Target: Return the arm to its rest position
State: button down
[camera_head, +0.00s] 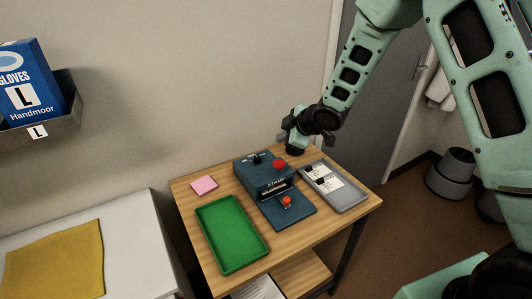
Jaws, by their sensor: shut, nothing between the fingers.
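My green arm reaches in from the upper right. At its end, my gripper (290,144) is shut and empty. In the picture it shows just above and behind the blue stamping device (262,172), near the back of the wooden table. I cannot tell its exact height, but no contact with the device shows. The fingertips are small and partly dark in this view.
The wooden table (186,191) bears a green tray (232,234), a pink pad (204,185) and a grey tray (352,198) with white cards. A white counter with a yellow cloth (55,262) stands left. A glove box (30,83) sits in a wall holder. A bin (450,174) stands right.

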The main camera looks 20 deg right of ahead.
jog(key=s+a+r+m+g+h, duration=0.15)
jog(key=s+a+r, duration=0.25)
jog(key=s, duration=0.4)
jog(key=s+a+r+m+g, duration=0.25)
jog(key=s+a, duration=0.25)
jog(key=s, duration=0.3)
jog(key=s+r+m+g+h, duration=0.1)
jog(key=s+g, duration=0.1)
jog(key=s, duration=1)
jog(key=s+r+m+g+h, duration=0.1)
jog(key=s+r+g, duration=0.1)
jog(key=s, duration=1)
jog(key=shift+a+r, duration=0.2)
jog(key=shift+r, duration=0.05)
